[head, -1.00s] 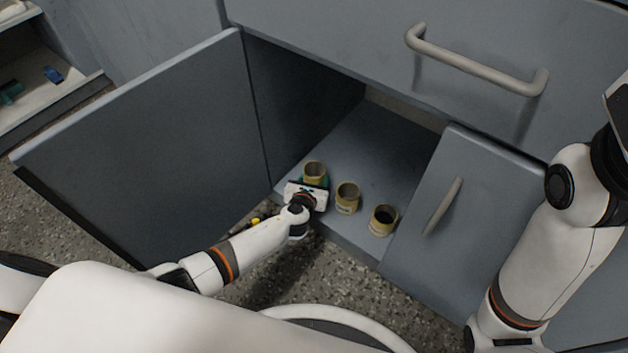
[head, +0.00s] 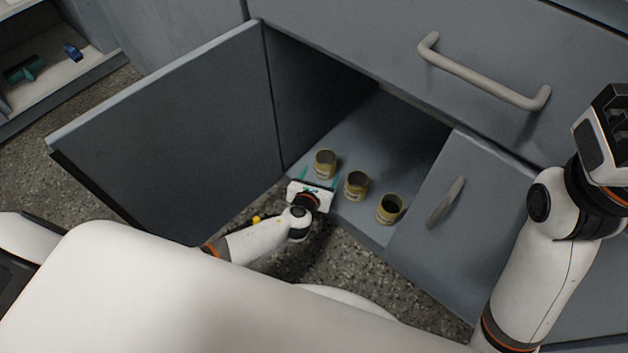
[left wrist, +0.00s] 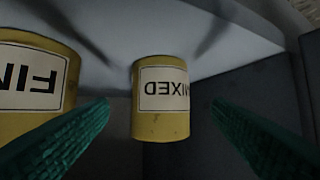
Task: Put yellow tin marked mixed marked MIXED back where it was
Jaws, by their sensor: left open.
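The yellow tin marked MIXED (head: 325,163) stands on the cabinet floor, leftmost of three tins in the head view. In the left wrist view, the MIXED tin (left wrist: 161,98) appears upside down, as does its label. My left gripper (head: 319,179) is open in front of that tin. In the left wrist view, its green fingers (left wrist: 160,108) spread on either side of the tin with gaps. My right gripper's body (head: 604,135) shows at the head view's right edge; its fingers cannot be made out.
A yellow tin whose label starts "FIN" (left wrist: 35,85) is close beside one finger; it appears to be the middle tin (head: 356,185). Another tin (head: 390,208) stands further right. The open door (head: 170,130) is left; a handled front (head: 450,215) is right.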

